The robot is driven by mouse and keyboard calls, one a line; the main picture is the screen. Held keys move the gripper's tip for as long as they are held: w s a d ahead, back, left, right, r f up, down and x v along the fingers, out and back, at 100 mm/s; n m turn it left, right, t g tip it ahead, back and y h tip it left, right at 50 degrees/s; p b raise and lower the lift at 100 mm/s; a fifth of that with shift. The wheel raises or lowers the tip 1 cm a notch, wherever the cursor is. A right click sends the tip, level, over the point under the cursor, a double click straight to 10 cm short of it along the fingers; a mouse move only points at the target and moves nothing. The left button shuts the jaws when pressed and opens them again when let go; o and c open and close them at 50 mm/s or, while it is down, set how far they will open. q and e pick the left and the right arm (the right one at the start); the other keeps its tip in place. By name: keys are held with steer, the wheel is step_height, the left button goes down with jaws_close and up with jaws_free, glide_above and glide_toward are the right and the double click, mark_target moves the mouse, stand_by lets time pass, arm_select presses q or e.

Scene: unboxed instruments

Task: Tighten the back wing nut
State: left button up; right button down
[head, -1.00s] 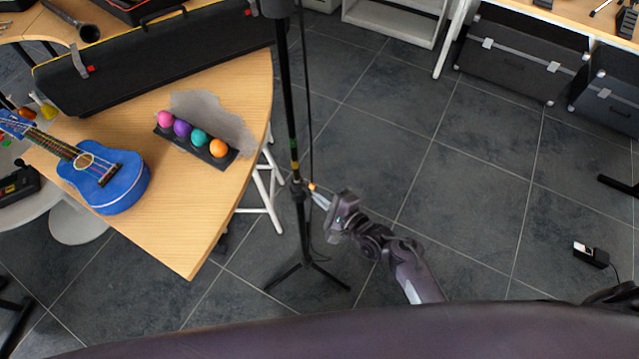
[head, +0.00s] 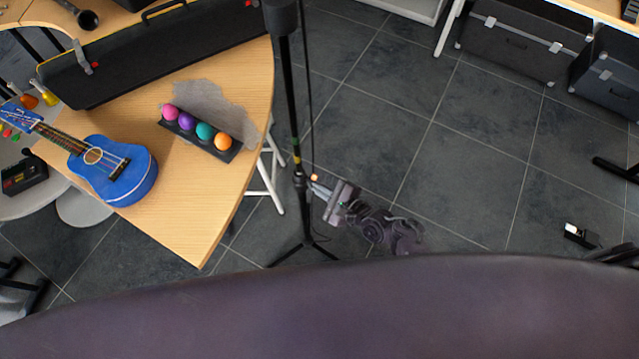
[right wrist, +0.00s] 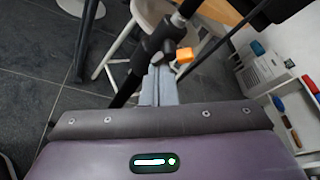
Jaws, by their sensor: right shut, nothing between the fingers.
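A black stand (head: 289,105) stands upright on the floor, with a dark clamp joint partway up its pole. A small orange piece (head: 314,177) sticks out beside this joint; it looks like the wing nut, and it shows larger in the right wrist view (right wrist: 184,55). My right gripper (head: 313,188) is shut and empty. In the right wrist view its pale fingertips (right wrist: 160,72) lie together just below the joint and left of the orange piece. Whether they touch either one I cannot tell. My left gripper is not in view.
A wooden table (head: 215,225) is left of the stand, with a blue ukulele (head: 125,175), a rack of coloured balls (head: 222,152) and a long black case (head: 150,55). A white stool (right wrist: 125,55) stands close behind the stand.

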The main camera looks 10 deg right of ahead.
steer(key=shift+s+a+r+m+g+y+p, duration=0.15)
steer(key=shift+m+g+p, duration=0.2)
steer(key=shift+m+p, duration=0.25)
steer(key=shift+w+m+g+y+p, duration=0.15)
steer(key=shift+m+g+p, duration=0.2)
steer(key=shift+m+p, duration=0.2)
steer(key=shift+s+a+r+m+g+y+p, duration=0.1)
steer(key=shift+s+m+g+y+p, duration=0.2)
steer(key=shift+m+g+p, duration=0.55)
steer(key=shift+r+t, duration=0.2)
steer(key=shift+t, duration=0.15)
stand_by(4.4)
